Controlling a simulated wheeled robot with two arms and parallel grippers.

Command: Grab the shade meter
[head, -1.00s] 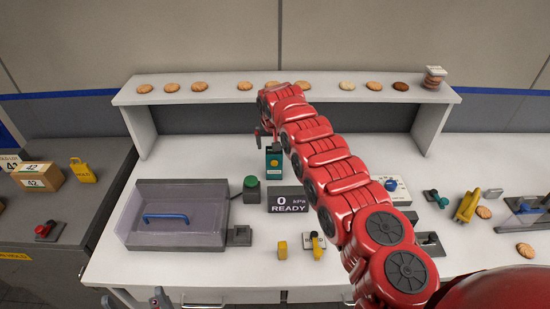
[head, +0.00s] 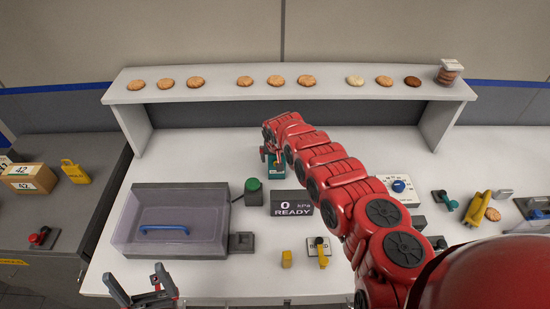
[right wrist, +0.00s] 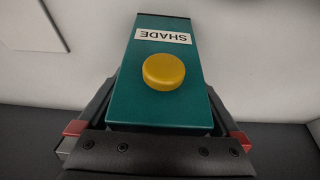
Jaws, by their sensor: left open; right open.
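The shade meter is a teal box with a white SHADE label and a round yellow button. It stands on the white bench in the head view (head: 275,170), partly hidden by my right arm. In the right wrist view the shade meter (right wrist: 150,108) fills the middle, between the two fingers of my right gripper (head: 267,154). That gripper is open, with a finger on either side of the box; I cannot tell whether they touch it. My left gripper (head: 150,292) is open and empty at the bench's front edge, far from the meter.
A clear-lidded box (head: 130,222) with a blue handle stands left of the meter, beside a green button (head: 253,186). A kPa display (head: 291,204) reads 0 READY in front. A raised shelf (head: 220,93) with several biscuits runs behind. Small yellow items sit near the front.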

